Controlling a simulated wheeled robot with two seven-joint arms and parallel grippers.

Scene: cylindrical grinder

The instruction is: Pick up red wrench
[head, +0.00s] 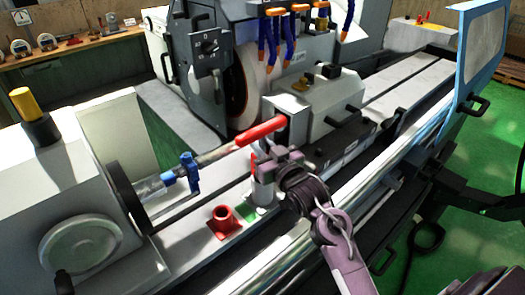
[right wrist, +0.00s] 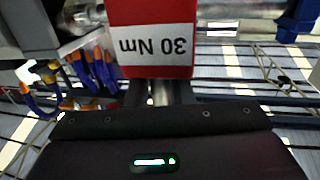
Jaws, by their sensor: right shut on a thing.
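The red wrench shows in the head view as a red bar-shaped handle (head: 262,130) just above my right gripper. My right gripper (head: 264,164) is shut on the wrench, with a small red piece showing between its jaws. In the right wrist view, a red block (right wrist: 150,12) with a white "30 Nm" label, upside down, fills the top middle in front of my right gripper (right wrist: 160,93). A pale cylinder (head: 263,193) stands right below the gripper; I cannot tell whether the wrench touches it. My left gripper is not in view.
An empty red holder (head: 223,221) stands left of the pale cylinder on the machine table. A shaft with a blue clamp (head: 187,172), the grinding wheel (head: 240,90) and the tailstock (head: 318,110) are close. Blue hoses (head: 285,40) hang above. A wooden bench (head: 75,45) is far left.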

